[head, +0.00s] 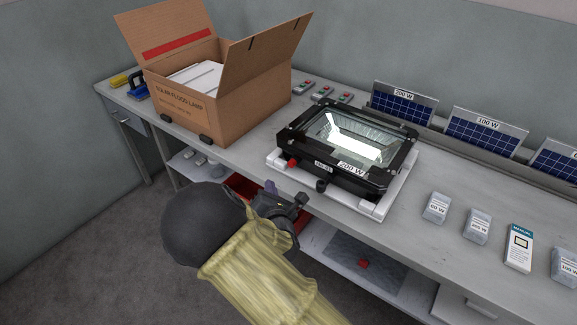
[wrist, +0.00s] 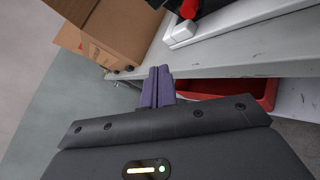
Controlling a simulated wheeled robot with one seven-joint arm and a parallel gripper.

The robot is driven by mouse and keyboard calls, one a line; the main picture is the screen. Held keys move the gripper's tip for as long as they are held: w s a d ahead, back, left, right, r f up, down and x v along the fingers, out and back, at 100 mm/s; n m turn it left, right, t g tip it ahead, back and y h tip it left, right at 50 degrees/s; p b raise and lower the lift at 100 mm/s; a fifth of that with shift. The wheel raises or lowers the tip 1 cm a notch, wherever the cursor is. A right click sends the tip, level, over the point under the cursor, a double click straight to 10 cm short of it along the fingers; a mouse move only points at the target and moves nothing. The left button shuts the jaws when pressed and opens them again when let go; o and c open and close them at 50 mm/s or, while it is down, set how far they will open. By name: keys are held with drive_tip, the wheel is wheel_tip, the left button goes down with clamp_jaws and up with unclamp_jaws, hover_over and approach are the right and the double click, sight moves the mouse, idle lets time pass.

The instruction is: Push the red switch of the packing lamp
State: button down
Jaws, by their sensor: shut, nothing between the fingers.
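The black floodlight (head: 345,150), labelled 200 W, lies face up on a white frame (head: 375,205) on the bench. Its panel looks bright. A red switch (head: 292,163) sticks out at its near left corner; the wrist view shows it (wrist: 189,9) at the top edge. My gripper (head: 286,200) is in front of the bench edge, below and apart from the switch. In the wrist view its purple fingers (wrist: 158,87) are together with nothing between them. My forearm hides part of the lower shelf.
An open cardboard box (head: 215,100) labelled solar flood lamp stands left of the floodlight. Small red-and-green button boxes (head: 322,93) lie behind. Solar panels (head: 403,103) line the back right; small packages (head: 437,207) stand at front right. A red bin (wrist: 230,92) is under the bench top.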

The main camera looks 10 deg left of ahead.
sight(292, 163)
idle(0.7)
drive_tip(key=s+m+h+p, duration=0.1)
drive_tip(key=p, duration=0.2)
drive_tip(key=a+t+h+p, duration=0.1)
drive_tip(key=p, duration=0.2)
drive_tip(key=shift+s+a+m+p, duration=0.25)
drive_tip(key=shift+s+m+p, duration=0.15)
drive_tip(key=shift+w+d+b, duration=0.15)
drive_tip(key=shift+w+d, duration=0.4)
drive_tip(key=shift+w, duration=0.8)
drive_tip(key=shift+w+d+b, duration=0.2)
drive_tip(key=shift+w+d, duration=0.4)
drive_tip(key=shift+w, duration=0.75)
drive_tip(key=shift+w+d+b, duration=0.15)
drive_tip(key=shift+w+d, duration=0.4)
drive_tip(key=shift+w, duration=0.8)
drive_tip(key=shift+w, duration=0.1)
drive_tip(key=shift+w+d, duration=0.2)
drive_tip(key=shift+w, duration=0.1)
